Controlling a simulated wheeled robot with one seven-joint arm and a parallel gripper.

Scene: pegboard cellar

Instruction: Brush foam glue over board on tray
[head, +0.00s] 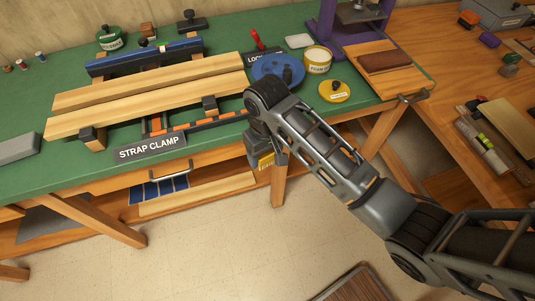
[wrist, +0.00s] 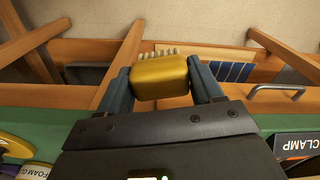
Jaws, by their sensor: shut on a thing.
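My gripper (wrist: 161,85) is shut on a brush with a gold-yellow block handle (wrist: 160,78) and pale bristles (wrist: 158,53) pointing away from the palm. In the head view the gripper (head: 262,150) hangs before the green bench's front edge, with the yellow handle (head: 264,162) showing below. The foam glue jar (head: 318,60) stands on the bench, pale-topped and apparently open. A yellow lid (head: 334,91) lies beside it. A wooden board (head: 402,81) with a brown block (head: 385,61) lies at the purple press.
A strap clamp with two long planks (head: 150,99) fills the bench's left side. A blue round dish (head: 265,66) lies behind my arm. The purple press (head: 345,22) stands at the back. A wooden table (head: 460,80) at right holds tools and boards. Open floor lies in front.

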